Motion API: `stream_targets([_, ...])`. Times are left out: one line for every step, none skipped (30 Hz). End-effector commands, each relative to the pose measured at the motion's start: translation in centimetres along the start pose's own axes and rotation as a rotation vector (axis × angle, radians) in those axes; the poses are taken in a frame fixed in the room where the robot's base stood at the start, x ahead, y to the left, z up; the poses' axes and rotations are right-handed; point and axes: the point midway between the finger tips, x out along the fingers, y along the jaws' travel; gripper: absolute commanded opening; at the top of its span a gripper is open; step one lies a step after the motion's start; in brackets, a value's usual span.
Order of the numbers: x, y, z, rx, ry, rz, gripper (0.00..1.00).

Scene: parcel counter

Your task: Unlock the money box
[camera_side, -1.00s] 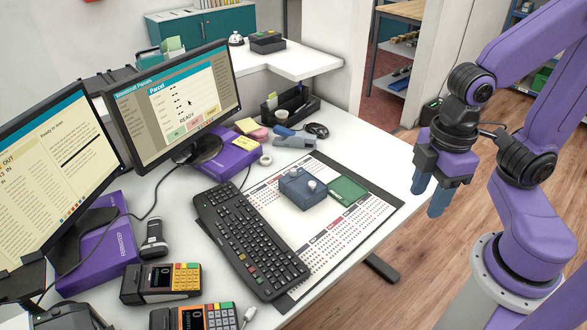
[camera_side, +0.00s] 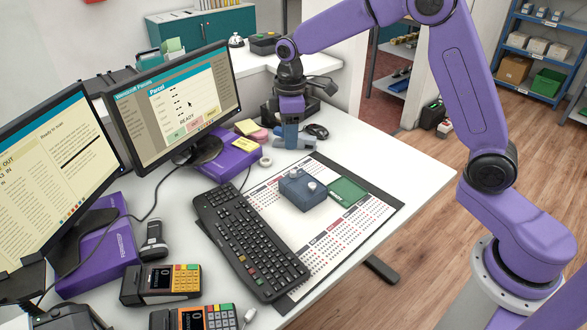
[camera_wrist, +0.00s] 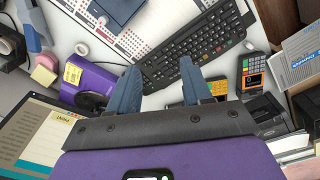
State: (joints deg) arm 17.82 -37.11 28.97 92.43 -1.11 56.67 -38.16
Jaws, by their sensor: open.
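The money box (camera_side: 302,189), a small blue-grey box with pale round knobs, sits upright on the printed desk mat (camera_side: 378,215). A corner of the box (camera_wrist: 116,8) shows at the top edge of the wrist view. A flat green tray (camera_side: 346,191) lies beside the box on its right. My gripper (camera_side: 290,140) is above the back of the desk, beyond the box and apart from it. In the wrist view its two blue fingers (camera_wrist: 158,75) are spread, with nothing between them. I cannot make out a key.
A black keyboard (camera_side: 247,240) lies left of the box. Two monitors (camera_side: 175,100) stand at the left. A purple box (camera_side: 228,158), tape roll (camera_side: 265,161), and pen organizer (camera_side: 298,106) are near my gripper. Card terminals (camera_side: 160,284) stand at the front. The desk's right strip is clear.

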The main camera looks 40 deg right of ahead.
Motion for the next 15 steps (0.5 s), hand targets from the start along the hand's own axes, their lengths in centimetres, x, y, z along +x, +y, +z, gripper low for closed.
stream_targets([0.8,1.8,-0.1,0.009,-0.004,-0.001,0.49])
stream_targets([1.2,2.8,-0.1,0.011,-0.005,0.001,0.49])
stream_targets([1.7,4.2,0.0,0.015,-0.006,0.002,0.49])
stream_targets([2.1,5.1,0.0,0.018,-0.007,0.003,0.49])
stream_targets([2.6,6.1,0.2,0.02,-0.008,0.004,0.49])
stream_targets([3.2,7.4,0.4,0.023,-0.01,0.004,0.49])
stream_targets([3.6,8.3,0.6,0.026,-0.011,0.005,0.49])
stream_targets([4.0,9.1,0.9,0.027,-0.012,0.005,0.49])
stream_targets([4.5,10.1,1.2,0.03,-0.013,0.006,0.49])
stream_targets([4.9,10.8,1.5,0.032,-0.015,0.006,0.49])
stream_targets([5.2,11.4,1.8,0.033,-0.015,0.007,0.49])
stream_targets([5.6,12.2,2.1,0.035,-0.016,0.007,0.49])
stream_targets([5.8,12.7,2.4,0.037,-0.016,0.008,0.49])
stream_targets([6.1,13.0,2.6,0.037,-0.017,0.008,0.49])
stream_targets([6.3,13.5,2.8,0.038,-0.017,0.009,0.49])
